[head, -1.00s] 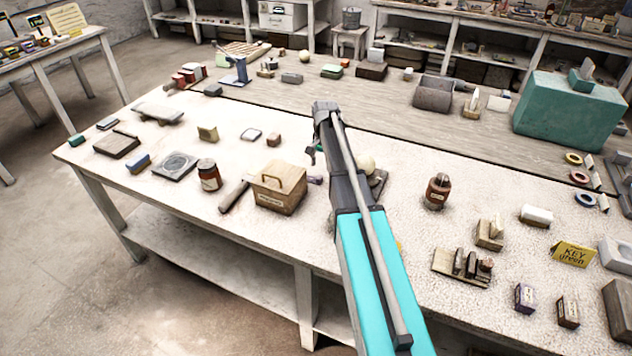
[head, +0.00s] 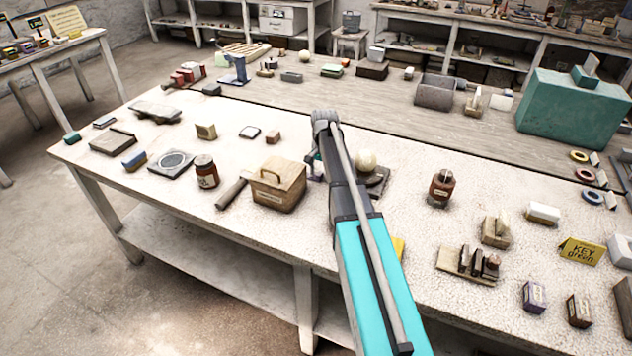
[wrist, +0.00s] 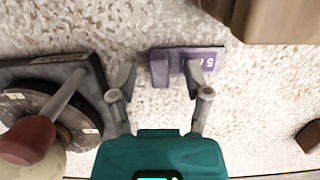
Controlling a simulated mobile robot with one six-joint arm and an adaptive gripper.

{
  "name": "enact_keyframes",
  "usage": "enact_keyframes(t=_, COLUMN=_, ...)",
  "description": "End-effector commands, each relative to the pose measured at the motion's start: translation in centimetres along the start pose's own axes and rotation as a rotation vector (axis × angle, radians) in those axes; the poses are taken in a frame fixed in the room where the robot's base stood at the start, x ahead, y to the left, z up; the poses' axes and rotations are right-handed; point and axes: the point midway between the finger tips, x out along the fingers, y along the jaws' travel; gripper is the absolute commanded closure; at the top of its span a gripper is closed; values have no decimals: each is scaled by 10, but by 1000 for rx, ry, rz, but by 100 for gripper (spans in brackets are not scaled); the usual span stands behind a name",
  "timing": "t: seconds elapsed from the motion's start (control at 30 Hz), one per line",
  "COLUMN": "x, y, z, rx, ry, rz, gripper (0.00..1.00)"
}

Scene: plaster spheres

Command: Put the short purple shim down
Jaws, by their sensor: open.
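In the wrist view a small purple block (wrist: 160,70) stands between the fingertips of my gripper (wrist: 159,75). A purple piece with a pale label (wrist: 207,60) adjoins it on the right, partly behind the right finger. I cannot tell whether the two are one shim or a shim on a labelled base. My gripper is open, with a gap between the left finger and the block. In the head view my gripper (head: 314,168) is low over the white table (head: 340,262), mostly hidden by my arm.
A wooden box with a handle (head: 279,186) stands close to the left of my gripper in the head view. A dark plate with a pale ball (head: 366,160) is close on the right.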

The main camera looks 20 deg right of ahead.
Motion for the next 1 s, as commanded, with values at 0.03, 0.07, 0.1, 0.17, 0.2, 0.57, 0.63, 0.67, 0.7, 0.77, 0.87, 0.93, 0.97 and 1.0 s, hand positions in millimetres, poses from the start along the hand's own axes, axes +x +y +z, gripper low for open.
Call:
enact_keyframes(t=0.03, x=5, y=0, z=0, rx=0, ry=0, rz=0, gripper=37)
enact_keyframes(t=0.07, x=6, y=0, z=0, rx=0, ry=0, rz=0, gripper=37)
enact_keyframes(t=0.1, x=7, y=0, z=0, rx=0, ry=0, rz=0, gripper=37)
enact_keyframes(t=0.17, x=8, y=0, z=0, rx=0, ry=0, rz=0, gripper=37)
enact_keyframes(t=0.2, x=8, y=0, z=0, rx=0, ry=0, rz=0, gripper=37)
enact_keyframes(t=0.57, x=7, y=0, z=0, rx=0, ry=0, rz=0, gripper=37)
enact_keyframes(t=0.63, x=7, y=0, z=0, rx=0, ry=0, rz=0, gripper=37)
enact_keyframes(t=0.67, x=7, y=0, z=0, rx=0, ry=0, rz=0, gripper=37)
enact_keyframes(t=0.7, x=7, y=0, z=0, rx=0, ry=0, rz=0, gripper=37)
enact_keyframes(t=0.77, x=7, y=0, z=0, rx=0, ry=0, rz=0, gripper=37)
enact_keyframes(t=0.87, x=7, y=0, z=0, rx=0, ry=0, rz=0, gripper=56)
enact_keyframes(t=0.93, x=7, y=0, z=0, rx=0, ry=0, rz=0, gripper=69)
enact_keyframes(t=0.97, x=7, y=0, z=0, rx=0, ry=0, rz=0, gripper=74)
enact_keyframes(t=1.0, x=7, y=0, z=0, rx=0, ry=0, rz=0, gripper=82)
